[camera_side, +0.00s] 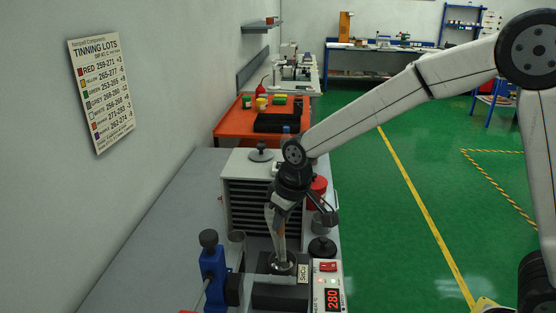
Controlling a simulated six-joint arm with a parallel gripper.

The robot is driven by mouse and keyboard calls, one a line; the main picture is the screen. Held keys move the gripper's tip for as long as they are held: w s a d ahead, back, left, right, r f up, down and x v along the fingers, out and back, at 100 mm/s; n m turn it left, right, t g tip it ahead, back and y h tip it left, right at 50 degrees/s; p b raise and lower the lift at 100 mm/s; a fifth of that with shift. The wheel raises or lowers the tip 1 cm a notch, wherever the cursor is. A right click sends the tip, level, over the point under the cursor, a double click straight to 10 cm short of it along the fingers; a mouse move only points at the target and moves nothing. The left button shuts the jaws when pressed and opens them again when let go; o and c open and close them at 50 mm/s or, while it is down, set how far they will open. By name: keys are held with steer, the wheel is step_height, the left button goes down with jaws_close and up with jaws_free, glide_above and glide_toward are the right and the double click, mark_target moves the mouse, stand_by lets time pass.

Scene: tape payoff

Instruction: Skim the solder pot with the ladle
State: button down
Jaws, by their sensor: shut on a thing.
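My gripper (273,207) points down over the bench and is shut on the ladle (279,237), whose pale handle runs down from the fingers. The ladle's lower end is at the mouth of the solder pot (283,268), a small round opening in a dark block. I cannot tell whether the bowl touches the solder. The pot's control box (328,287) has a red switch and a red display reading 280. A small label beside the pot seems to read SnCu.
A blue stand with a black knob (210,262) is close left of the pot. A grey drawer cabinet (262,205) stands just behind. A red container (318,188) and dark round item (322,248) are at right. A TINNING LOTS chart (101,92) hangs on the wall.

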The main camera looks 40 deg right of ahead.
steer(key=shift+s+a, duration=0.1)
steer(key=shift+a, duration=0.35)
steer(key=shift+s, duration=0.2)
steer(key=shift+s+a, duration=0.1)
steer(key=shift+s, duration=0.15)
stand_by(0.4)
steer(key=shift+w+d, duration=0.15)
steer(key=shift+d, duration=0.3)
stand_by(0.3)
steer(key=shift+r, duration=0.25)
step_height(320, 180, up, 7)
stand_by(1.9)
steer(key=shift+r, duration=0.1)
stand_by(0.5)
